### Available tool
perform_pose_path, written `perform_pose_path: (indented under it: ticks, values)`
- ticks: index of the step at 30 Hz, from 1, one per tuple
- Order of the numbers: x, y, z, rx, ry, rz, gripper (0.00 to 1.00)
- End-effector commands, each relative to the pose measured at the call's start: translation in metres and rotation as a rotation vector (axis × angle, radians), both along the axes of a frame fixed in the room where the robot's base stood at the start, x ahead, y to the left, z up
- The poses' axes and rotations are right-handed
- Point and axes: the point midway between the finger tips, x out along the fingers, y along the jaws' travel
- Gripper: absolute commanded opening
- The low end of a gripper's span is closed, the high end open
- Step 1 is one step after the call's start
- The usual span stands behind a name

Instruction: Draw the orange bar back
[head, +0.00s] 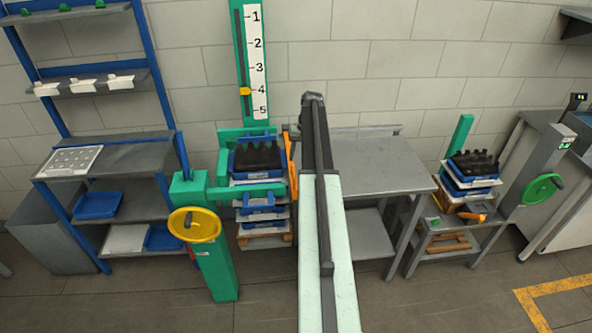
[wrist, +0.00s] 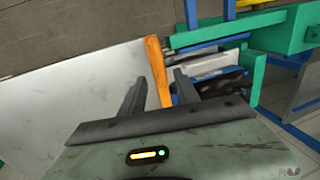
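The orange bar (head: 292,168) stands upright at the right side of the green frame (head: 222,190) that surrounds a stack of blue trays (head: 258,203). In the wrist view the orange bar (wrist: 156,68) runs between the two dark fingers of my gripper (wrist: 158,76). My gripper is open, with a gap showing on the bar's right; on its left the finger is very close, and I cannot tell if it touches. In the head view my arm hides the gripper. The top tray holds dark bottles (head: 257,156).
A grey table (head: 385,170) stands right of the bar. Another bottle stack (head: 473,167) stands at right near a green handwheel (head: 541,189). The front floor is clear.

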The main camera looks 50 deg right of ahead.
Motion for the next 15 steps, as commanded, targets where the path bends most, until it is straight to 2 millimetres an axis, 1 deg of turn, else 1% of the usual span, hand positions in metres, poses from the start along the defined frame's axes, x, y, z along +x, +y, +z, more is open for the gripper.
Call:
perform_pose_path:
  ticks: [1, 9, 12, 15]
  values:
    - [0.001, 0.001, -0.013, 0.0, 0.0, 0.001, 0.38]
    - [0.007, 0.008, -0.06, -0.001, 0.0, 0.002, 0.38]
    - [0.008, 0.01, -0.07, -0.001, 0.0, 0.001, 0.38]
    - [0.009, 0.011, -0.071, -0.001, 0.0, 0.001, 0.38]
